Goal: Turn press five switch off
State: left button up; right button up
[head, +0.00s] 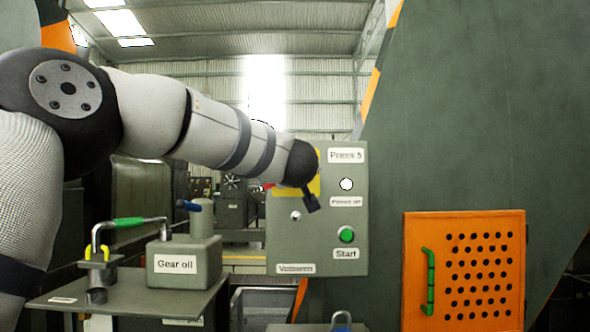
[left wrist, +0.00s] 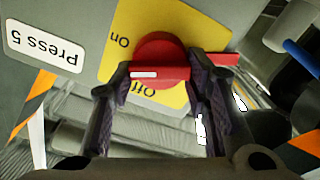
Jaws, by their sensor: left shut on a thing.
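The Press 5 control box (head: 318,235) is a grey panel straight ahead. Its yellow switch plate (head: 318,187) is mostly hidden behind my left gripper (head: 308,197) in the head view. In the left wrist view, the red rotary switch (left wrist: 160,50) sits on the yellow plate (left wrist: 205,32), printed "On" and "Off". My left gripper (left wrist: 160,84) is shut on the switch's red handle, with one dark finger on each side. A white mark shows at the handle's left end, near the left finger. My right gripper is in neither view.
A white lamp (head: 346,184) and a green Start button (head: 346,235) are on the box. A gear oil tank (head: 174,265) and a green-handled lever (head: 130,222) stand at lower left. An orange perforated door (head: 463,225) is at right.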

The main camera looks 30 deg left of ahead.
pick_arm(q)
jog(key=shift+a+f+n, duration=0.1)
jog(key=shift+n, duration=3.05)
jog(key=shift+a+f+n, duration=0.1)
jog(key=shift+n, duration=3.05)
jog(key=shift+s+r, duration=0.1)
jog(key=o, duration=1)
jog(key=shift+o, duration=0.6)
jog(key=shift+w, duration=0.25)
jog(key=shift+s, duration=0.15)
